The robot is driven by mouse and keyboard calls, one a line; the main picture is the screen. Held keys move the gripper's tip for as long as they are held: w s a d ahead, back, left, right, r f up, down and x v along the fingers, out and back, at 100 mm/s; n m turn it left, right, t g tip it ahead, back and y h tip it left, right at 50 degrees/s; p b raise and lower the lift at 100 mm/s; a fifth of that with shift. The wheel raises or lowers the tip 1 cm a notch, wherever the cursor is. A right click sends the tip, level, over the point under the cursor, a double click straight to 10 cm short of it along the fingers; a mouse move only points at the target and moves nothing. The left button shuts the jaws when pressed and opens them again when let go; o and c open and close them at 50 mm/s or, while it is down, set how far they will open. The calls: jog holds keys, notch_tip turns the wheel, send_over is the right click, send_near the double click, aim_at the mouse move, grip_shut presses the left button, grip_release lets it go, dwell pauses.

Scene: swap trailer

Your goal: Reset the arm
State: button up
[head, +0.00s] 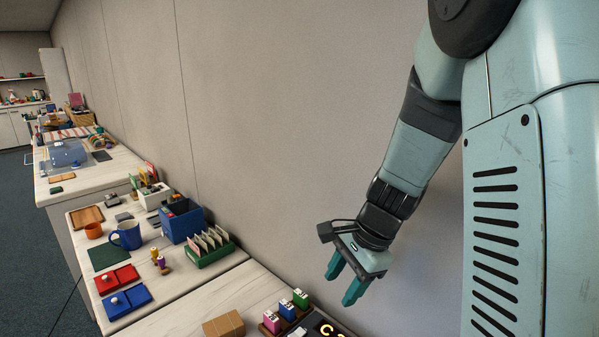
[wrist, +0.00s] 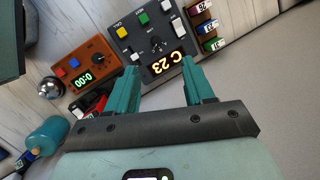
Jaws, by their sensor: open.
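My gripper (head: 347,284) hangs from the arm in the head view, beside the wall and above the wooden counter. It is open, and nothing is between its teal fingers. The fingers also show in the wrist view (wrist: 163,90), spread apart. Beyond them is a dark grey control box (wrist: 137,22) with colored buttons and a display reading "C 23". In the head view only part of this box (head: 325,328) shows at the bottom edge.
A brown device (wrist: 75,65) with a "0:00" display and a silver bell (wrist: 50,88) are near the control box. Colored numbered blocks (head: 285,310) stand in a rack, with a cardboard box (head: 223,325) to their left. A blue mug (head: 125,235) and blue bin (head: 181,221) are farther left.

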jog(key=s+d+r+n+t+h, duration=0.2)
jog(key=s+r+n+t+h, duration=0.1)
jog(key=s+r+n, duration=1)
jog(key=s+r+t, duration=0.1)
jog(key=s+r, duration=0.4)
jog(key=s, duration=0.1)
jog(key=shift+d+r+t+h, duration=0.25)
jog(key=shift+r+t+h, duration=0.1)
jog(key=shift+t+h, duration=0.05)
jog(key=shift+w, duration=0.1)
jog(key=shift+c, duration=0.4)
